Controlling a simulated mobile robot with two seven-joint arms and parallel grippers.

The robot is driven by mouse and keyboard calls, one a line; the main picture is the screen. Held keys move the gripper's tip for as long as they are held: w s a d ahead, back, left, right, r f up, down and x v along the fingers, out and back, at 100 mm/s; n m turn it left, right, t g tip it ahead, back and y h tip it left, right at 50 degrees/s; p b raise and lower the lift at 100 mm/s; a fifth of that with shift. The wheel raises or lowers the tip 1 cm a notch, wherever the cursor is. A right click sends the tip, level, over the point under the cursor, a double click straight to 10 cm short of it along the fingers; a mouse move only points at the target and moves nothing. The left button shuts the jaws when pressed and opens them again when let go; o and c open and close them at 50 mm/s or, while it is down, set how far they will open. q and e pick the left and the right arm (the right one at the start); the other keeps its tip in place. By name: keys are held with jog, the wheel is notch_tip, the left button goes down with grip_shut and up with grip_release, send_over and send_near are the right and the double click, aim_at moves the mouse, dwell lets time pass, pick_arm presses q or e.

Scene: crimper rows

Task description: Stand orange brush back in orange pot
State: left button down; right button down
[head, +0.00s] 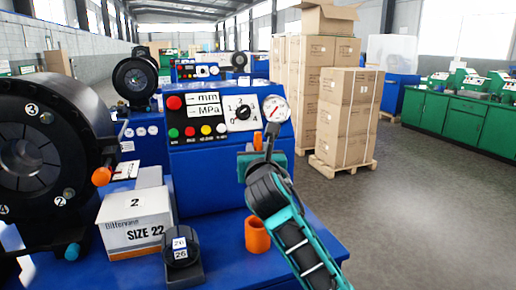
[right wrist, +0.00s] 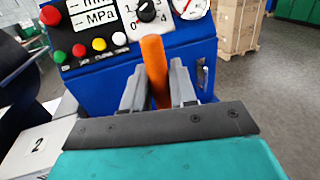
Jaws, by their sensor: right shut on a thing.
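The orange brush (head: 257,140) is in my right gripper (head: 262,156), in front of the control box. In the right wrist view, the orange brush (right wrist: 153,62) stands roughly upright between the two grey fingers of my right gripper (right wrist: 158,88), which is shut on it. Its lower end is hidden behind the gripper. The orange pot (head: 257,236) stands on the blue bench top, below my right gripper in the head view and beside my right arm. My left gripper is not in view.
The blue control box (head: 220,165) with buttons and a gauge (head: 276,108) stands behind the gripper. A SIZE 22 box (head: 135,220), a black 26 die on a stand (head: 181,252) and the large black crimper head (head: 45,150) are to the left. Stacked cartons (head: 345,115) stand beyond.

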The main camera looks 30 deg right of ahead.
notch_tip(320, 180, down, 3)
jog(key=shift+f+b, duration=0.2)
jog(key=shift+b, duration=0.4)
jog(key=shift+f, duration=0.45)
jog(key=shift+p, duration=0.4)
dwell(0.7)
jog(key=shift+p, duration=0.6)
dwell(0.3)
